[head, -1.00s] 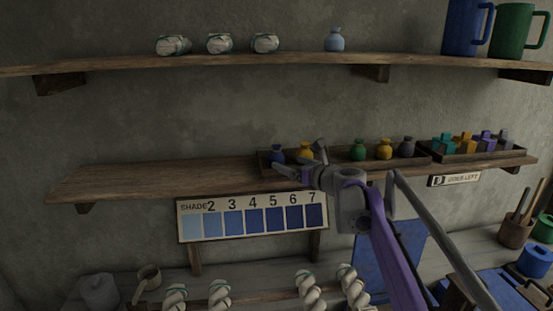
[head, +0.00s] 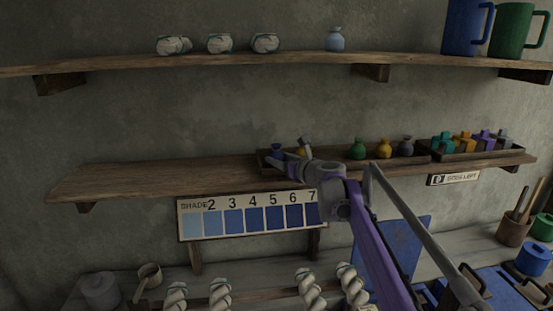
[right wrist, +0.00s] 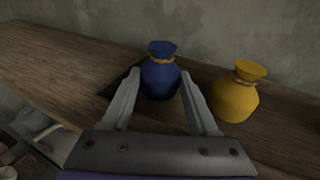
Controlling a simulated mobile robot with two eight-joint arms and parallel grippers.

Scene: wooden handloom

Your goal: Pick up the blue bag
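The dark blue bag (head: 277,147) with a tan tie stands at the left end of the tray on the middle shelf, partly hidden by my right gripper. In the right wrist view the blue bag (right wrist: 160,78) is upright between the two fingers of my right gripper (right wrist: 161,82). The fingers are open, one on each side of the bag, and do not look closed on it. In the head view my right gripper (head: 286,155) is at the tray's front left. My left gripper is not in view.
A yellow bag (right wrist: 235,92) stands just right of the right finger. Green (head: 358,149), yellow (head: 384,149) and grey (head: 406,146) bags stand farther right in the tray. A pale blue bag (head: 335,39) sits on the upper shelf (head: 215,62). The middle shelf's left part (head: 150,178) is bare.

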